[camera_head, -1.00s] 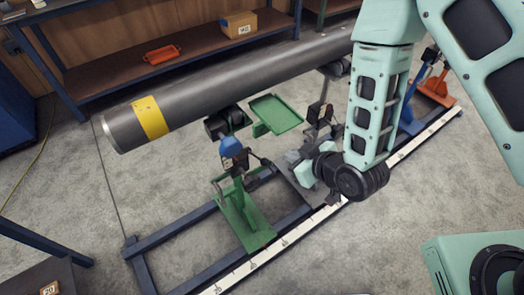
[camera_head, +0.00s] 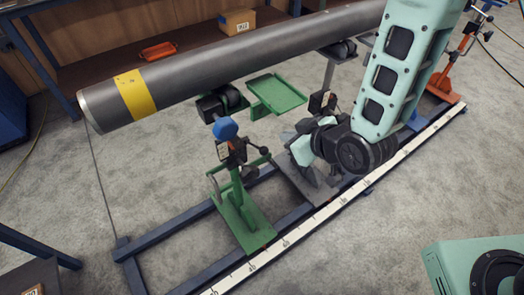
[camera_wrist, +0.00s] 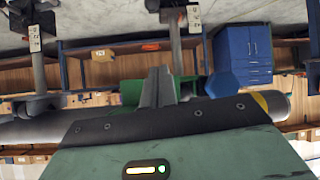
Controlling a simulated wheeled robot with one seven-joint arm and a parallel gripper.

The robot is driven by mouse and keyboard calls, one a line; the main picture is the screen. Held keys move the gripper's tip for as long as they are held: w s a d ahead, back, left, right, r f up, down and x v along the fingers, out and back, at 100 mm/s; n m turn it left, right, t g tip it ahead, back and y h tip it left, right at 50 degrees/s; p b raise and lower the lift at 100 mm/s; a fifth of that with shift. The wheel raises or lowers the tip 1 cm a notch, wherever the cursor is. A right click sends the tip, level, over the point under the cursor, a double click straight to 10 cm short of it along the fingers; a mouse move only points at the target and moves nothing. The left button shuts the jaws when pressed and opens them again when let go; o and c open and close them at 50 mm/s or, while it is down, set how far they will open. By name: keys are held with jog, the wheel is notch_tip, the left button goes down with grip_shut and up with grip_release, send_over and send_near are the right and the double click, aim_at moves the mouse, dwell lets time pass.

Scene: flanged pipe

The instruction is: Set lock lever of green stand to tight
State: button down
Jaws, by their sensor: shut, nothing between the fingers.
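The green stand (camera_head: 241,222) stands on the blue floor frame, under the near part of the grey pipe. Whether that lever is set tight cannot be told. My gripper (camera_head: 286,135) is right of the stand, apart from the lever and below the green tray. In the wrist view my shut, empty fingers (camera_wrist: 158,86) point away from the camera. The blue knob (camera_wrist: 221,85) shows right of them, and part of the green tray (camera_wrist: 130,92) left of them.
The grey pipe (camera_head: 220,62) with a yellow band runs above the stands. The green tray (camera_head: 277,94) juts out close above my gripper. A grey stand (camera_head: 318,185) is beneath my wrist. A white ruler strip (camera_head: 320,215) edges the frame. Open floor lies in front.

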aim_at(262, 147)
jog(key=shift+w+a+f+b, duration=0.15)
jog(key=shift+f+b, duration=0.35)
jog(key=shift+b, duration=1.55)
jog(key=x, duration=0.5)
jog(key=f+p+x, duration=0.1)
jog(key=x, duration=0.4)
jog(key=s+d+f+x, duration=0.1)
jog(key=x, duration=0.4)
jog(key=shift+w+a+f, duration=0.2)
jog(key=shift+w, duration=0.05)
jog(key=shift+s+d+f, duration=0.35)
jog(key=shift+f, duration=0.1)
